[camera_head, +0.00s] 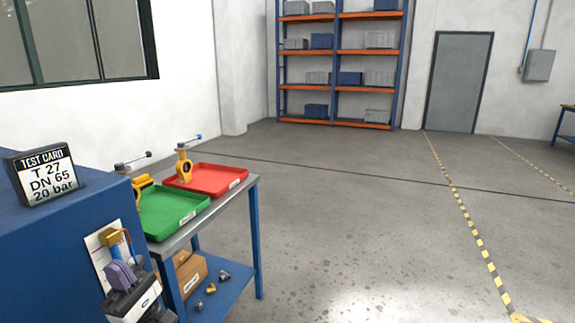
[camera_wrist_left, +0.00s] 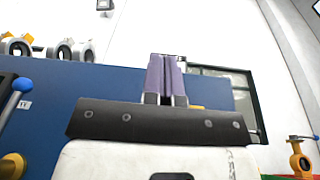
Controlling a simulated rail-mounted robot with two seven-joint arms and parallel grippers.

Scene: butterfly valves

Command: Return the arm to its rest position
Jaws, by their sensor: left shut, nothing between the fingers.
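My left gripper (camera_head: 121,274) is at the lower left of the head view, in front of the blue bench's side. Its purple fingers (camera_wrist_left: 167,78) are pressed together and empty in the left wrist view. Part of my left arm is below it, cut off by the picture's lower edge. My right gripper is in neither view.
A white panel with a yellow-brown fitting (camera_head: 113,238) is just behind the gripper. The blue bench (camera_head: 60,245) carries a test card (camera_head: 42,173). A side table holds a green tray (camera_head: 178,222) and a red tray (camera_head: 222,176) with yellow valves. Floor at right is clear.

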